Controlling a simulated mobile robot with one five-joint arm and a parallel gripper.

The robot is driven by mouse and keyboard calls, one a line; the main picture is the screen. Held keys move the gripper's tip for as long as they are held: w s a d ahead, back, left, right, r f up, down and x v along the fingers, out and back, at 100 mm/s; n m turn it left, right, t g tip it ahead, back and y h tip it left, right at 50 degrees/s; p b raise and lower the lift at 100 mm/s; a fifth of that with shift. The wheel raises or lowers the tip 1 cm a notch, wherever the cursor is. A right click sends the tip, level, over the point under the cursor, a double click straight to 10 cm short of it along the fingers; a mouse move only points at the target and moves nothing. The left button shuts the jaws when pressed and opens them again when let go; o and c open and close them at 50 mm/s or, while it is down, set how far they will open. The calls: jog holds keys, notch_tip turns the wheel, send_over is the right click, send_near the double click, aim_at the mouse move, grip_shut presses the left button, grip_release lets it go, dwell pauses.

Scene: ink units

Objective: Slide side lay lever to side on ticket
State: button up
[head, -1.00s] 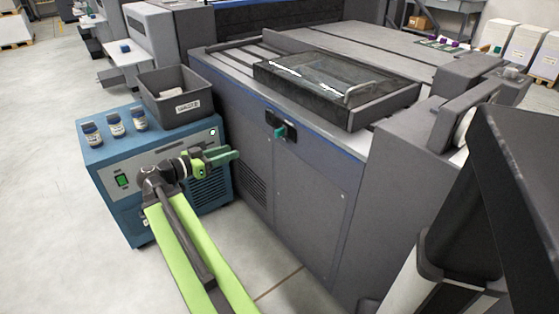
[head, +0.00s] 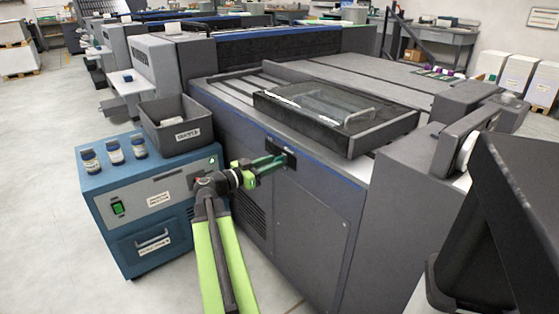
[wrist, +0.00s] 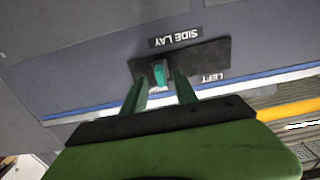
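The side lay lever (wrist: 160,73) is a small teal handle on a black plate (wrist: 205,58) on the press's grey side. In the wrist view the plate is upside down, with a SIDE LAY label (wrist: 175,38) and the word LEFT (wrist: 213,77); another word by the lever is partly covered. My gripper (wrist: 159,84) is open, its two green fingers on either side of the lever with gaps visible. In the head view my gripper (head: 270,163) reaches the black plate (head: 290,158), and its fingers largely hide the lever. I see no readable ticket.
A blue cabinet (head: 150,215) stands left of my arm, with several small jars and a grey bin (head: 178,123) on top. A glass-lidded frame (head: 340,115) lies on the press above the plate. A dark monitor-like panel (head: 500,230) fills the right.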

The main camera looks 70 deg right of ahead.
aim_at(279, 160)
jog(key=shift+x, duration=1.6)
grip_shut()
jog(key=shift+a, duration=0.1)
